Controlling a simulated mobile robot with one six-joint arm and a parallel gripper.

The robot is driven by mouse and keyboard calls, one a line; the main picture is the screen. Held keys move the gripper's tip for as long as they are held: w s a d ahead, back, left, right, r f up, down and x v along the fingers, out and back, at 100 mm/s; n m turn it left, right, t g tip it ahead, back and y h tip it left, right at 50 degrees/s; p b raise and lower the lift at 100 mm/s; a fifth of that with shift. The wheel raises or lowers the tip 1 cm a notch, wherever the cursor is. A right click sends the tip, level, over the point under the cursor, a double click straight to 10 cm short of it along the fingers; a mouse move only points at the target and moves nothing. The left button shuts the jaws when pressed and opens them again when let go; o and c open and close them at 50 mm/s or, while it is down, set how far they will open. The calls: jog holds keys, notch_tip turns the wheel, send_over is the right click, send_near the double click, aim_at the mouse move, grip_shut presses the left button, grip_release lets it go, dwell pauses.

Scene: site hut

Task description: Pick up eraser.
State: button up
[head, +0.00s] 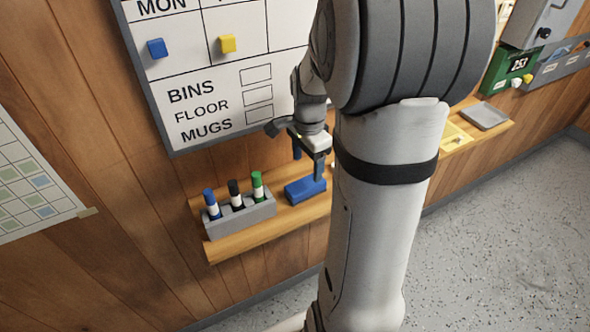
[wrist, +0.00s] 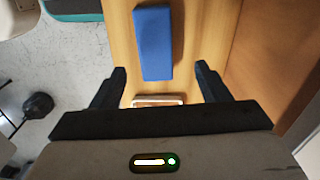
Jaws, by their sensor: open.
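The eraser (head: 301,192) is a blue block lying on the wooden shelf, to the right of the marker holder in the head view. In the wrist view the eraser (wrist: 153,43) lies lengthwise, just beyond the space between the fingertips. My gripper (head: 309,162) is above the eraser in the head view, with one finger overlapping its right part in the picture. In the wrist view my gripper (wrist: 161,72) is open, its two dark fingers apart with nothing between them. I cannot tell the exact height of the fingers over the eraser.
A grey holder (head: 241,218) with blue, black and green markers stands on the shelf (head: 230,244) left of the eraser. A whiteboard (head: 185,88) with blue and yellow magnets hangs behind. A grey tray (head: 486,116) lies farther right. A pale-edged object (wrist: 158,101) shows near my gripper.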

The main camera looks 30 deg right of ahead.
aim_at(306, 183)
jog(key=f, duration=0.6)
jog(key=shift+s+a+f+p, duration=0.25)
jog(key=shift+s+a+p, duration=0.05)
jog(key=shift+s+p, duration=0.1)
jog(key=shift+w+f, duration=0.1)
jog(key=shift+f, duration=0.45)
jog(key=shift+c, duration=0.4)
jog(key=c, duration=1)
